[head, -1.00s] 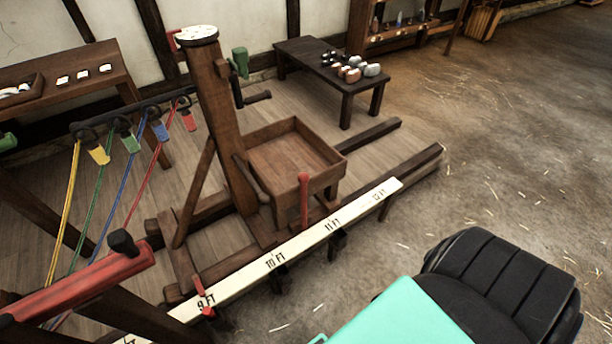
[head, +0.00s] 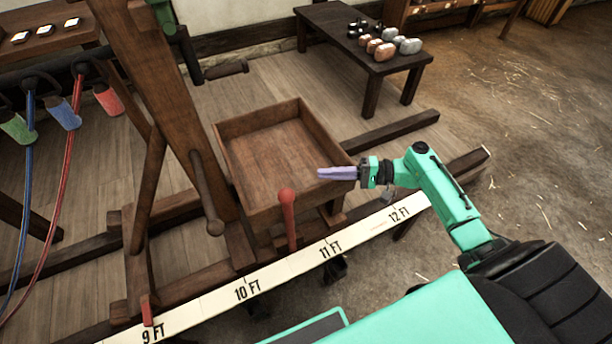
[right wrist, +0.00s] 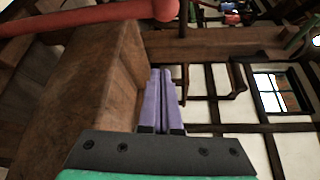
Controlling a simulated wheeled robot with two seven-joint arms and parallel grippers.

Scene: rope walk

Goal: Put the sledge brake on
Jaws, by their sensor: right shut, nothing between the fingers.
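The sledge (head: 240,245) is a dark wooden frame with a leaning post (head: 160,90) and an open, empty wooden box (head: 275,160). A red lever with a round knob (head: 287,215) stands nearly upright at the box's near side, by the white measuring rail. In the right wrist view the red lever (right wrist: 90,20) crosses the top, beside the brown box wall (right wrist: 85,85). My right gripper (head: 321,173) has pale purple fingers, shut and empty. It is over the box's right rim, right of and above the red knob, apart from it. My left gripper is out of view.
The white rail (head: 270,282), marked in feet, runs along the sledge's near side with a small red clip (head: 147,310) near 9 FT. A dark table (head: 360,50) with several weights stands behind. Coloured cords hang at left. The floor at right is clear.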

